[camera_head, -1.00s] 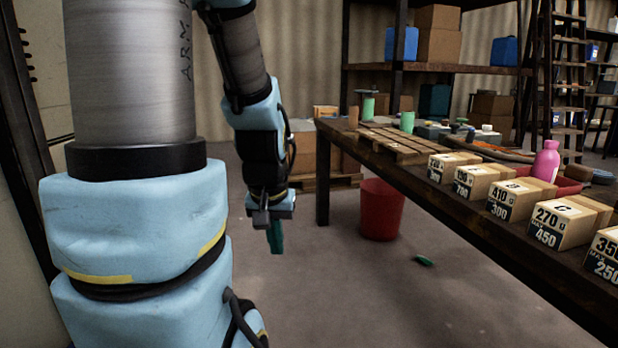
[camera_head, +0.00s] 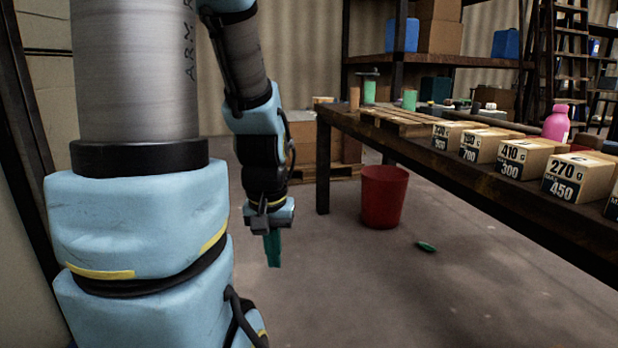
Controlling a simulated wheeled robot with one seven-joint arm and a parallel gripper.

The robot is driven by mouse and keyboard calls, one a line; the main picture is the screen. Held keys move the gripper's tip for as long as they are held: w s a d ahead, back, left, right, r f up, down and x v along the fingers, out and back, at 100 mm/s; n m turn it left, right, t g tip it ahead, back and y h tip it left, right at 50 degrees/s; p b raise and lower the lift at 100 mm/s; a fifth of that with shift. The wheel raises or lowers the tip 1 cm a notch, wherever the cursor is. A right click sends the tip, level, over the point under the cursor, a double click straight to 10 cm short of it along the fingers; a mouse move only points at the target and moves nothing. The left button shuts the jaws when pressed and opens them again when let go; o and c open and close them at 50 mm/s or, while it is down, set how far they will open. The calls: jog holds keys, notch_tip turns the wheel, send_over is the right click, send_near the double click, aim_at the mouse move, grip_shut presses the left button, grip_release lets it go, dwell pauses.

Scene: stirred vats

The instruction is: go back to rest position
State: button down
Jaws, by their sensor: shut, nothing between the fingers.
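My gripper (camera_head: 272,250) hangs at the end of my arm in the head view, left of the workbench. Its green fingers point down over the open floor and are shut with nothing between them. It is apart from the bench and from everything on the floor. My large arm links fill the left of the view.
A wooden workbench (camera_head: 323,168) runs along the right, bearing labelled boxes (camera_head: 520,158), a pink bottle (camera_head: 556,124) and green cylinders. A red bucket (camera_head: 383,198) stands by the bench. A small green object (camera_head: 426,247) lies on the floor.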

notch_tip(320, 180, up, 35)
jog(key=p, duration=3.4)
jog(key=shift+f, duration=0.1)
